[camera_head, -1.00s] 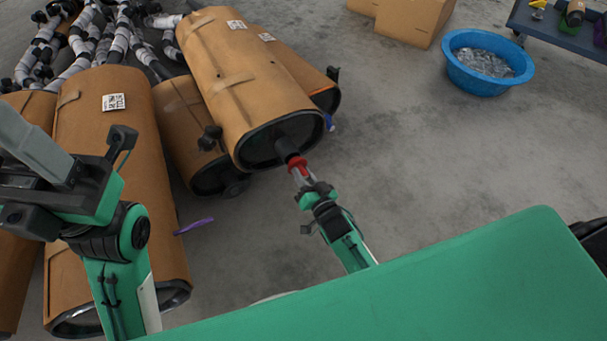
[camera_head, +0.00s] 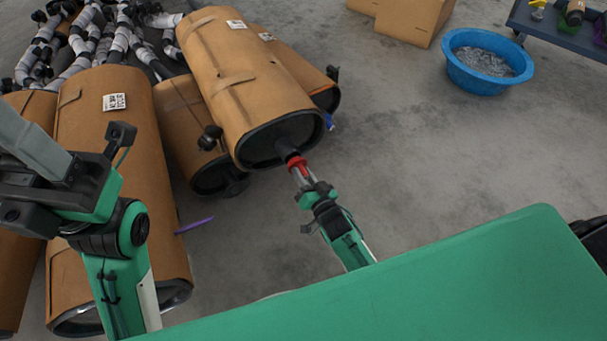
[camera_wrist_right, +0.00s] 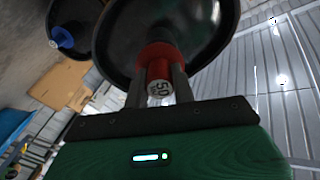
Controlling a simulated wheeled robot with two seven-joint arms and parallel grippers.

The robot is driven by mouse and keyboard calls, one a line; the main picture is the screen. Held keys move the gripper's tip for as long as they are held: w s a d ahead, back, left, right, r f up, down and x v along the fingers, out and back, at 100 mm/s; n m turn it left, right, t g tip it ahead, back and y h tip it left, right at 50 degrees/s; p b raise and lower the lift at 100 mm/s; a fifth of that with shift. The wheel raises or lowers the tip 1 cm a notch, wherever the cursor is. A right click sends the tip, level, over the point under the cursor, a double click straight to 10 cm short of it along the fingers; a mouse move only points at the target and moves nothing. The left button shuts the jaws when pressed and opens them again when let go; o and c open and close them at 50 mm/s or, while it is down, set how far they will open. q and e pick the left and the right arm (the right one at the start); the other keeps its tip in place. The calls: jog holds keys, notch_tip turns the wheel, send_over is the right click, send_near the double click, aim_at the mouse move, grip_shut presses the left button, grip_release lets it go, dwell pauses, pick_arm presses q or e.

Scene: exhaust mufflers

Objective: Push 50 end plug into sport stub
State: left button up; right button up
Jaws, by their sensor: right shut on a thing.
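The red end plug (camera_wrist_right: 160,80), with "50" on its pale end face, is held between the two fingers of my right gripper (camera_head: 302,177). In the head view the red plug (camera_head: 296,162) sits at the mouth of the dark stub (camera_head: 285,147) on the end of a large brown-wrapped muffler (camera_head: 235,75). The plug and stub line up and appear to touch; how deep the plug sits is hidden. In the right wrist view the muffler's black end cap (camera_wrist_right: 115,40) fills the top.
More brown mufflers (camera_head: 115,160) lie at the left and behind. A blue tub (camera_head: 465,85) of shiny pieces, a cardboard box (camera_head: 415,22) and a dark table (camera_head: 560,38) stand at the back right. The middle floor is clear.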

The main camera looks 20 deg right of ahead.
jog(key=shift+r+p, duration=0.1)
jog(key=shift+p, duration=0.2)
jog(key=shift+w+a, duration=0.15)
jog(key=shift+w, duration=0.55)
jog(key=shift+w+a, duration=0.1)
jog(key=shift+w, duration=0.6)
jog(key=o, duration=1.1)
jog(key=shift+c, duration=0.2)
